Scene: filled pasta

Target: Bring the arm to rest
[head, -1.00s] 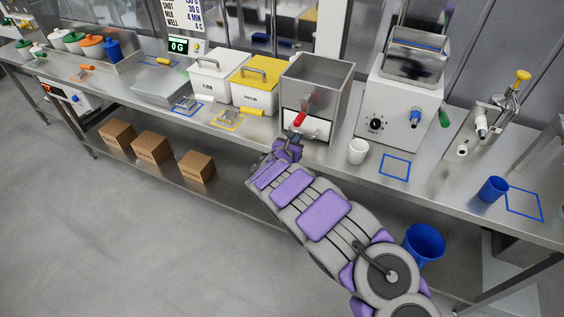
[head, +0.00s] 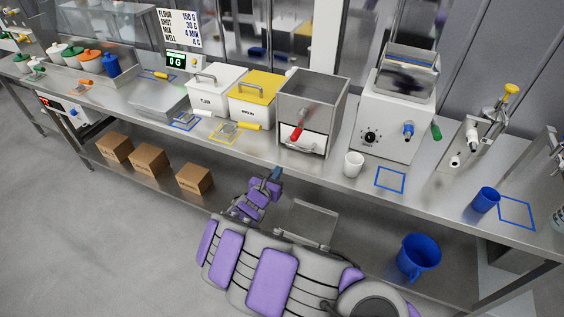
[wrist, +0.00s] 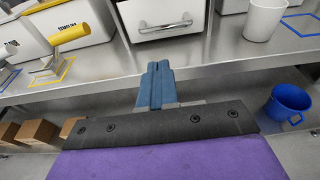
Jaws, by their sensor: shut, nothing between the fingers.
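My gripper (head: 276,174) is in front of the steel table's front edge, below the grey steel box with a red handle (head: 313,110). In the wrist view its blue fingers (wrist: 156,85) are together with nothing between them. The fingers point toward the table and the white drawer front of the box (wrist: 165,20). The gripper appears apart from the table. My arm is folded low in the head view, with its purple pads in front of the lower shelf.
The steel table (head: 345,178) runs across the view. A white mug (head: 353,164), a blue cup (head: 486,200) and a white machine (head: 395,115) stand on it. Cardboard boxes (head: 150,160) and a blue bucket (head: 418,256) are below. The floor at left is clear.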

